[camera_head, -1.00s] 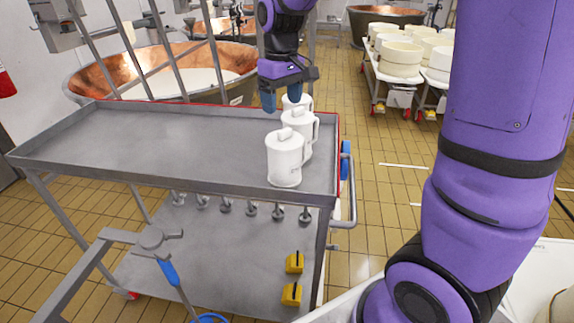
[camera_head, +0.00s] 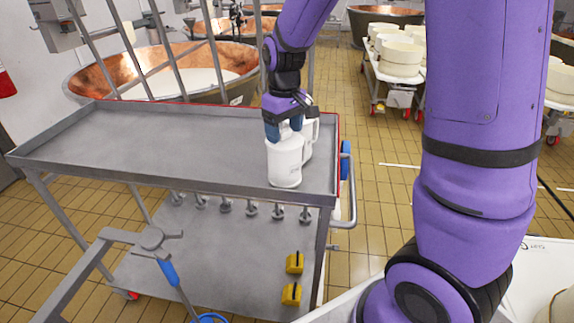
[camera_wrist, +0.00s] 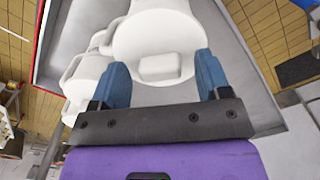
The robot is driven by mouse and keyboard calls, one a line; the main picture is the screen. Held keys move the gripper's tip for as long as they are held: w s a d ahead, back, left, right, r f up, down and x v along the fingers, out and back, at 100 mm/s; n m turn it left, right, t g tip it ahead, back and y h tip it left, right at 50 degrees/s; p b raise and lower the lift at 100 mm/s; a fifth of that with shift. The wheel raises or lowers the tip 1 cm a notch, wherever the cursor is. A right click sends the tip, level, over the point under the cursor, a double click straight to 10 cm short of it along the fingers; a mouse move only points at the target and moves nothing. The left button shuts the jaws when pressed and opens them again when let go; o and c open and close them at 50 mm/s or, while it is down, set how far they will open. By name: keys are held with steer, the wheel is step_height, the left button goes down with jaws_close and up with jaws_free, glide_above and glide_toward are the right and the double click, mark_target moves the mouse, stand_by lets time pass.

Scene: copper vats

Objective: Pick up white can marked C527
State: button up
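Several white lidded cans with handles stand in a row at the right end of the grey metal cart top (camera_head: 150,150). The front can (camera_head: 286,168) is under my gripper (camera_head: 285,131), whose blue fingers are apart at its lid. In the wrist view my gripper (camera_wrist: 163,80) is open, and a white can (camera_wrist: 160,36) with a block-shaped lid knob lies ahead of and between the fingers. I cannot tell whether they touch it. Another white can (camera_wrist: 85,82) is close on the left. The second can (camera_head: 309,135) is partly hidden by my gripper. I cannot read C527 on any can.
The cart has a raised rim, and its left part is empty. Its lower shelf holds two yellow blocks (camera_head: 294,263). A copper vat (camera_head: 160,72) stands behind the cart. A grey bar frame (camera_head: 95,265) is at the front left.

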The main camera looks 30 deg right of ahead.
steer(key=c, duration=1.2)
